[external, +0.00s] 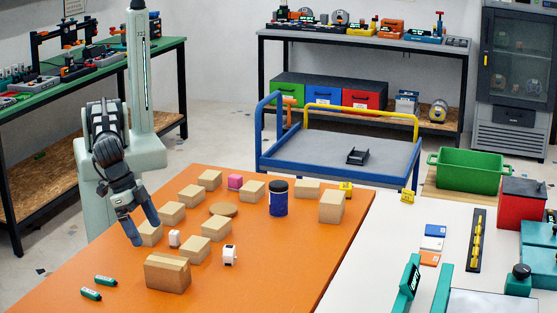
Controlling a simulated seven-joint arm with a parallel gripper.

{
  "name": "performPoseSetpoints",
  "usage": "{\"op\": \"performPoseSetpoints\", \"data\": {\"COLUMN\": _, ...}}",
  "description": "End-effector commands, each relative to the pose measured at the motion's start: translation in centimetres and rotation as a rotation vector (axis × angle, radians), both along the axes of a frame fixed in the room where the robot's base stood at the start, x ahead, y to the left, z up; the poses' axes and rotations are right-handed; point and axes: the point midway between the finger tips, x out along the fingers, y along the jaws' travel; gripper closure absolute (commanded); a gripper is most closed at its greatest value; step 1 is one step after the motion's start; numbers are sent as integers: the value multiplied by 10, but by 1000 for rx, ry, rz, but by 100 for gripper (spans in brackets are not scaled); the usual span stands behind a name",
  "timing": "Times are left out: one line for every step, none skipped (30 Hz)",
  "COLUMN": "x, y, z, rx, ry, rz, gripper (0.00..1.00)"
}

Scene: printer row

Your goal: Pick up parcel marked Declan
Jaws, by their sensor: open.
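Several brown cardboard parcels stand on the orange table (95,262). I cannot read a name on any of them, so I cannot tell which is marked Declan. My gripper (143,229) is open and points down at the left side of the table. A small parcel (152,236) is right at its fingertips, partly hidden by them; I cannot tell whether they touch it. Other parcels include a large one (167,274) at the front, one (195,250) to its upper right, one (171,213) behind the gripper and a tall one (331,207) at the right.
Two green cylinders (91,294) lie front left. A blue-framed cart (300,150) stands behind.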

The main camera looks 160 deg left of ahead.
Motion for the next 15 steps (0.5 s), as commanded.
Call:
{"op": "performPoseSetpoints", "data": {"x": 2, "y": 2, "z": -7, "rx": 0, "ry": 2, "rz": -1, "gripper": 0}}
{"op": "performPoseSetpoints", "data": {"x": 3, "y": 4, "z": -11, "rx": 1, "ry": 3, "rz": -1, "gripper": 0}}
{"op": "performPoseSetpoints", "data": {"x": 4, "y": 6, "z": -17, "rx": 0, "ry": 3, "rz": -1, "gripper": 0}}
{"op": "performPoseSetpoints", "data": {"x": 5, "y": 7, "z": -22, "rx": 0, "ry": 4, "rz": 0, "gripper": 0}}
{"op": "performPoseSetpoints", "data": {"x": 7, "y": 9, "z": -27, "rx": 0, "ry": 3, "rz": 0, "gripper": 0}}
{"op": "performPoseSetpoints", "data": {"x": 9, "y": 11, "z": -34, "rx": 0, "ry": 3, "rz": 0, "gripper": 0}}
{"op": "performPoseSetpoints", "data": {"x": 10, "y": 12, "z": -39, "rx": 0, "ry": 3, "rz": 0, "gripper": 0}}
{"op": "performPoseSetpoints", "data": {"x": 11, "y": 14, "z": -43, "rx": -1, "ry": 4, "rz": 0, "gripper": 0}}
{"op": "performPoseSetpoints", "data": {"x": 13, "y": 16, "z": -49, "rx": 0, "ry": 3, "rz": 1, "gripper": 0}}
{"op": "performPoseSetpoints", "data": {"x": 14, "y": 17, "z": -53, "rx": -1, "ry": 2, "rz": 0, "gripper": 0}}
{"op": "performPoseSetpoints", "data": {"x": 15, "y": 19, "z": -56, "rx": -1, "ry": 2, "rz": 0, "gripper": 0}}
{"op": "performPoseSetpoints", "data": {"x": 17, "y": 20, "z": -61, "rx": 0, "ry": 3, "rz": 1, "gripper": 0}}
{"op": "performPoseSetpoints", "data": {"x": 17, "y": 21, "z": -64, "rx": 0, "ry": 3, "rz": 1, "gripper": 0}}
{"op": "performPoseSetpoints", "data": {"x": 18, "y": 22, "z": -67, "rx": 0, "ry": 3, "rz": 1, "gripper": 0}}
{"op": "performPoseSetpoints", "data": {"x": 19, "y": 23, "z": -69, "rx": -1, "ry": 2, "rz": 1, "gripper": 0}}
